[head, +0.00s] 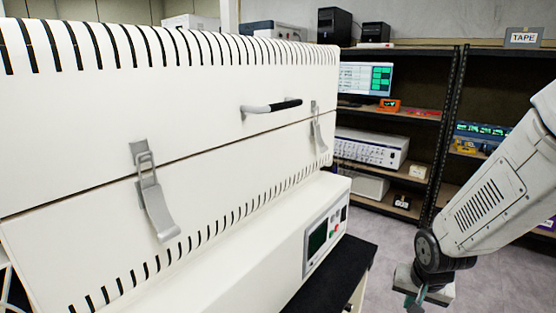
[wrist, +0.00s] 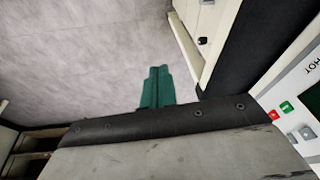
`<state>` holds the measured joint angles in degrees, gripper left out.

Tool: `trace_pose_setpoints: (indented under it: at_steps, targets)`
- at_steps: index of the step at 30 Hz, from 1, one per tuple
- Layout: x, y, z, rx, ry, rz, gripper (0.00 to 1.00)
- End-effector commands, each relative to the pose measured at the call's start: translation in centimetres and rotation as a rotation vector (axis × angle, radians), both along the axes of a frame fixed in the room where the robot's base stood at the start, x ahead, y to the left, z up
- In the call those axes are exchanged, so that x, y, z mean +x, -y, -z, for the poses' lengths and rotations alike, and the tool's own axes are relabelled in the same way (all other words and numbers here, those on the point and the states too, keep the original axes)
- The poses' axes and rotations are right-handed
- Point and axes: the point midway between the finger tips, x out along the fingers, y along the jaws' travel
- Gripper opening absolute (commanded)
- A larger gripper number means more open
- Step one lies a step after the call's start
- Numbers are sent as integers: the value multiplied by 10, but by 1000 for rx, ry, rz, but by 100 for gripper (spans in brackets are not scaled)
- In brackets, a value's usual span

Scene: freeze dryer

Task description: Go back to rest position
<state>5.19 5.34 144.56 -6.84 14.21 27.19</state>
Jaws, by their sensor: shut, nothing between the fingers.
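The freeze dryer (head: 200,160) is a large white slotted cabinet filling the left and middle of the head view. Its lid lies flush on the body. A handle (head: 272,106) with a black grip is on the lid, and two metal latches, one near (head: 152,190) and one farther off (head: 316,128), are on the front. My gripper (head: 415,301) hangs low at the lower right in the head view, apart from the dryer. In the wrist view its green fingers (wrist: 157,88) are together with nothing between them.
The dryer's control panel (head: 325,238) has a screen and buttons, above a black bench top (head: 345,262). Shelves (head: 400,180) with instruments and a monitor (head: 365,78) stand behind. Grey floor (head: 385,255) is open between bench and shelves; it also fills much of the wrist view (wrist: 80,60).

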Motion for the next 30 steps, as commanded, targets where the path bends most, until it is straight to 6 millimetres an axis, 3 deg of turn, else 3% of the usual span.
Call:
trace_pose_setpoints:
  at_steps: [1,9,15,22,30]
  targets:
    - [-17,-3,-20,-16,-53,-51,0]
    - [-120,-20,-108,-19,-316,-315,0]
    - [-181,-33,-163,0,-349,-427,0]
    - [-200,-39,-196,-27,-210,-441,0]
    - [-203,-40,-203,-37,-173,-445,0]
